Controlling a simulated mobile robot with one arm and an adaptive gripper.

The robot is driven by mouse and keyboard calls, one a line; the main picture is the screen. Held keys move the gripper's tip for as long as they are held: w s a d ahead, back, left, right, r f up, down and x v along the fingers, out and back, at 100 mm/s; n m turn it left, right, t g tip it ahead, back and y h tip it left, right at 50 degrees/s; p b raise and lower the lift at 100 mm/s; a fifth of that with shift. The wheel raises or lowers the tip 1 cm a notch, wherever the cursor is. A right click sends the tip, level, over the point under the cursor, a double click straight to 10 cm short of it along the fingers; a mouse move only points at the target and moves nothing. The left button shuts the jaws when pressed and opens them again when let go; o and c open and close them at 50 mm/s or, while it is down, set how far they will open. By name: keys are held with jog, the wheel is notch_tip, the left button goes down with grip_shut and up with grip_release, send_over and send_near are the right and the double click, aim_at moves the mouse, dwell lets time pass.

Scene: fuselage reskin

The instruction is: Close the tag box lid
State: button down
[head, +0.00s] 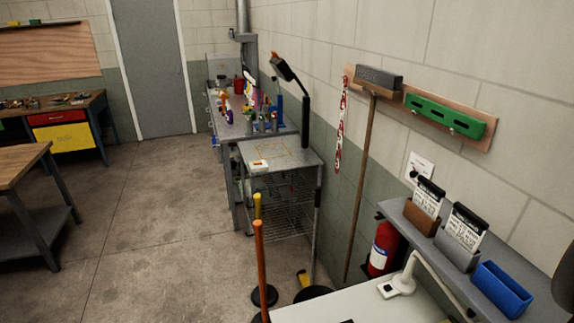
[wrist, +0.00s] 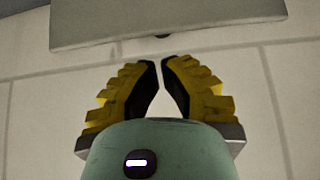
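I cannot make out for certain which thing is the tag box, and no lid is clearly recognizable. In the head view, a blue open-topped bin (head: 502,290) sits on the grey wall shelf (head: 448,250) at the lower right. My gripper (wrist: 160,64) shows in the wrist view with two yellow ribbed fingers and dark inner pads. Its tips are nearly together, with nothing between them. A pale grey flat panel (wrist: 165,22) spans the top of the wrist view, beyond the fingertips. My gripper is not visible in the head view.
Brown (head: 423,219) and grey (head: 455,252) holders with cards stand beside the bin. A red extinguisher (head: 382,248), a broom (head: 365,170) and posts (head: 260,265) stand near the wall. A metal cart (head: 278,160) is farther back. The concrete floor (head: 150,220) at left is clear.

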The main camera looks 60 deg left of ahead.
jog(key=p+x, duration=0.3)
jog(key=x, duration=0.2)
jog(key=shift+w+f, duration=0.15)
jog(key=shift+w, duration=0.05)
dwell(0.5)
jog(key=shift+f+b, duration=0.1)
jog(key=shift+b, duration=0.3)
